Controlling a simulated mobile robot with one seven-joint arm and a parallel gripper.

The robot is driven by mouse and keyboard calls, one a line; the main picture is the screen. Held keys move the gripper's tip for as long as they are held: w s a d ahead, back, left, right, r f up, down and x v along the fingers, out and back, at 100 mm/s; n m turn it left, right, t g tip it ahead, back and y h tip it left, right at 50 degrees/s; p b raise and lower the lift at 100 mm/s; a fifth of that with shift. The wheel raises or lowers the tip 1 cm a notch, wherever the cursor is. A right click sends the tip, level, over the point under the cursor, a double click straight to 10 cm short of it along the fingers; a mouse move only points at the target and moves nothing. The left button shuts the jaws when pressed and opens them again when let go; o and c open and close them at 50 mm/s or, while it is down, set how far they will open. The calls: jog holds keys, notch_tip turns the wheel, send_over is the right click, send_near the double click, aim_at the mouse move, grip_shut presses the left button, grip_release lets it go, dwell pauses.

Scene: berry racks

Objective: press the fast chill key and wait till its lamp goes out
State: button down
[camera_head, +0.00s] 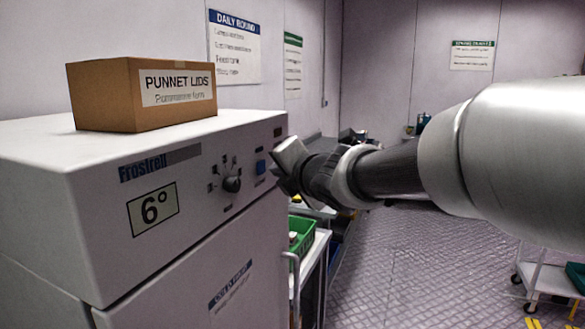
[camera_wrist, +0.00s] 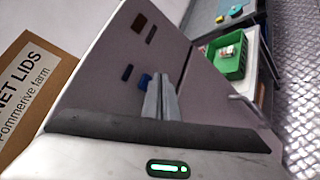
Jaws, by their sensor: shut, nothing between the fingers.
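The white chiller (camera_head: 70,215) stands at the left, with "Frostrell" and a 6° display (camera_head: 152,209) on its front panel. A dark knob (camera_head: 232,184) sits right of the display. A small blue key (camera_head: 261,167) is right of the knob; it also shows in the wrist view (camera_wrist: 145,80). My gripper (camera_head: 277,168) is shut and empty, its tips just right of the blue key. In the wrist view, my fingertips (camera_wrist: 158,77) appear close beside the key; I cannot tell whether they touch the panel. I see no lit lamp on the panel.
A "Punnet Lids" box (camera_head: 105,95) stands on top of the chiller. Right of the chiller is a trolley with a green crate (camera_head: 301,232). A white cart (camera_head: 548,278) stands at the lower right. The floor between is clear.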

jog(key=shift+w+a, duration=0.1)
dwell(0.4)
jog(key=shift+a+b, duration=0.3)
jog(key=shift+w+a+b, duration=0.25)
jog(key=shift+a+b, duration=0.05)
jog(key=shift+a, duration=0.1)
dwell(0.6)
dwell(0.4)
jog(key=shift+s+d+p, duration=0.35)
jog(key=shift+d+p, duration=0.05)
jog(key=shift+d, duration=0.4)
jog(key=shift+s+d+p, duration=0.3)
jog(key=shift+d+p, duration=0.05)
jog(key=shift+d, duration=0.45)
jog(key=shift+s+d+p, duration=0.25)
jog(key=shift+d+p, duration=0.15)
jog(key=shift+d, duration=0.35)
jog(key=shift+s+d+p, duration=0.3)
jog(key=shift+d+p, duration=0.05)
jog(key=shift+d, duration=0.45)
